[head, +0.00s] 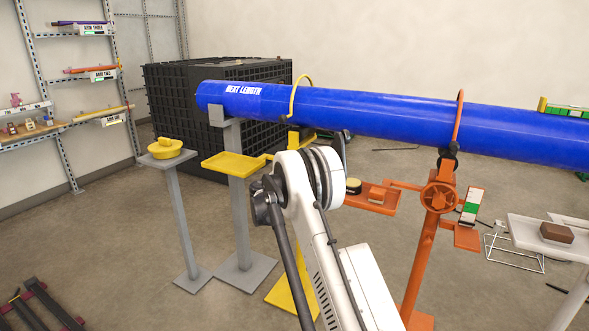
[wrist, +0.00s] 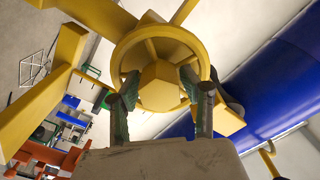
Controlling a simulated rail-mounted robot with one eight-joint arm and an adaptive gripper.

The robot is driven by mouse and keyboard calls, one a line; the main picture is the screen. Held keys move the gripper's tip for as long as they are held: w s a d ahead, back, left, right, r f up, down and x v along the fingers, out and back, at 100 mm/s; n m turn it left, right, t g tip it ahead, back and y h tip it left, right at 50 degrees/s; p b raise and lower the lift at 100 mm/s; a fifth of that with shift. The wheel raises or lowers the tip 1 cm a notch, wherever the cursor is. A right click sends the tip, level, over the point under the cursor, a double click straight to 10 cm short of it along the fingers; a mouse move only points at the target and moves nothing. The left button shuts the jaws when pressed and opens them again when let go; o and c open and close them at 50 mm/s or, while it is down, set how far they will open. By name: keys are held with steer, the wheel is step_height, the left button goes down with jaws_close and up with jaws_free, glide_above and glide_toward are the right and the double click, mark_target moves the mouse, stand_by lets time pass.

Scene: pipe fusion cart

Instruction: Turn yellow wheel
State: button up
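The yellow wheel (wrist: 121,47) fills the upper middle of the wrist view, with a round rim, spokes and a thick central hub (wrist: 162,85). My gripper (wrist: 160,78) is right at the wheel, its two fingers apart. One finger stands on each side of the hub, with the tips reaching inside the rim. I cannot tell whether either finger touches the hub or spokes. In the head view the wheel and my gripper are hidden behind my white arm. The base of the yellow stand (head: 284,291) shows beside the arm.
The long blue pipe (head: 390,117) crosses above the stands, close to my arm. An orange stand with an orange wheel (head: 439,198) is to the right. A grey stand with a yellow tray (head: 233,165) and a black crate (head: 222,82) are to the left.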

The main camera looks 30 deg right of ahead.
steer(key=v, duration=1)
steer(key=shift+s+a, duration=0.2)
steer(key=shift+a, duration=0.1)
steer(key=shift+r, duration=0.1)
steer(key=s+a+r+n+g+y+p, duration=0.1)
steer(key=s+a+r+n+y+p, duration=0.3)
steer(key=s+r, duration=0.55)
steer(key=s+a+r+n+g+y+p, duration=0.1)
steer(key=s+a+r+n+y+p, duration=0.15)
steer(key=s+a+r+n, duration=0.55)
steer(key=s+a+n+y+p, duration=0.1)
steer(key=s+a, duration=0.4)
steer(key=s, duration=0.6)
steer(key=s+a+n+y+p, duration=0.2)
steer(key=s+a+n+y, duration=0.2)
steer(key=s, duration=0.8)
steer(key=s+a+n+y+p, duration=0.2)
steer(key=s+a, duration=0.4)
steer(key=s, duration=0.6)
steer(key=shift+r+n+y, duration=0.45)
steer(key=shift+n+y, duration=0.25)
steer(key=shift+y, duration=0.15)
